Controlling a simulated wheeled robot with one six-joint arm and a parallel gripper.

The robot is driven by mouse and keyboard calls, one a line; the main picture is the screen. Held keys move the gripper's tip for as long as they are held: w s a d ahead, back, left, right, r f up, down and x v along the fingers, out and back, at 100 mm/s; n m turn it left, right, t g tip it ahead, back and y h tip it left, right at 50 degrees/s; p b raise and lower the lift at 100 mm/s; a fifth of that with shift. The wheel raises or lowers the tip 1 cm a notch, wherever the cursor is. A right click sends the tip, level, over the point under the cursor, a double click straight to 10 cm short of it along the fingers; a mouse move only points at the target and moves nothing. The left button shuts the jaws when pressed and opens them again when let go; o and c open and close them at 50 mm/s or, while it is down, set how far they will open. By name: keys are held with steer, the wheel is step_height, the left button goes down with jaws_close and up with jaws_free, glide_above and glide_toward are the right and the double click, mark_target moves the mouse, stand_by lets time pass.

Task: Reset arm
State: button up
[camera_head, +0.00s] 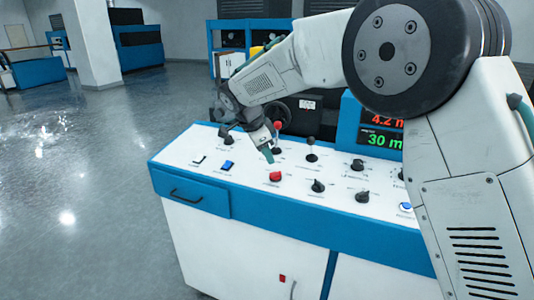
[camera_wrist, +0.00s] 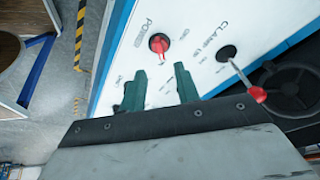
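My gripper (camera_head: 267,154) hangs over the white top of the control console (camera_head: 240,190) in the head view, with my arm reaching in from the right. In the wrist view my gripper (camera_wrist: 160,76) shows two dark green fingers spread apart with nothing between them. Beyond the fingertips is a red knob (camera_wrist: 159,43) marked POWER. To its right is the clamp lever (camera_wrist: 232,65), with a red ball end. A lever with a red ball (camera_head: 277,125) stands close beside my gripper in the head view; my gripper's distance above the panel is hard to tell.
The panel also carries a blue button (camera_head: 227,165), a red button (camera_head: 275,176), a black-tipped lever (camera_head: 312,150) and several black knobs. A display (camera_head: 382,140) rises at the back right. A handwheel (camera_wrist: 293,88) is near the clamp lever. Open grey floor (camera_head: 75,200) lies to the left.

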steer(key=s+f+n, duration=0.1)
steer(key=n, duration=0.1)
steer(key=s+d+f+n+g, duration=0.1)
steer(key=s+n, duration=0.1)
steer(key=s+d+f+n, duration=0.1)
steer(key=n, duration=0.1)
steer(key=shift+s, duration=0.3)
steer(key=s+d+r+n+y, duration=0.1)
steer(key=s+d+r+n, duration=0.1)
steer(key=s+d, duration=0.7)
steer(key=s+d+r+n+y, duration=0.1)
steer(key=s+d+r+n, duration=0.2)
steer(key=s+d, duration=0.7)
steer(key=s+d+r+n+y, duration=0.1)
steer(key=s+d+r+n, duration=0.1)
steer(key=s+d, duration=0.8)
steer(key=s+r, duration=0.1)
steer(key=s, duration=0.8)
steer(key=shift+s+r+g, duration=0.2)
steer(key=shift+s+g, duration=0.05)
steer(key=shift+g, duration=0.05)
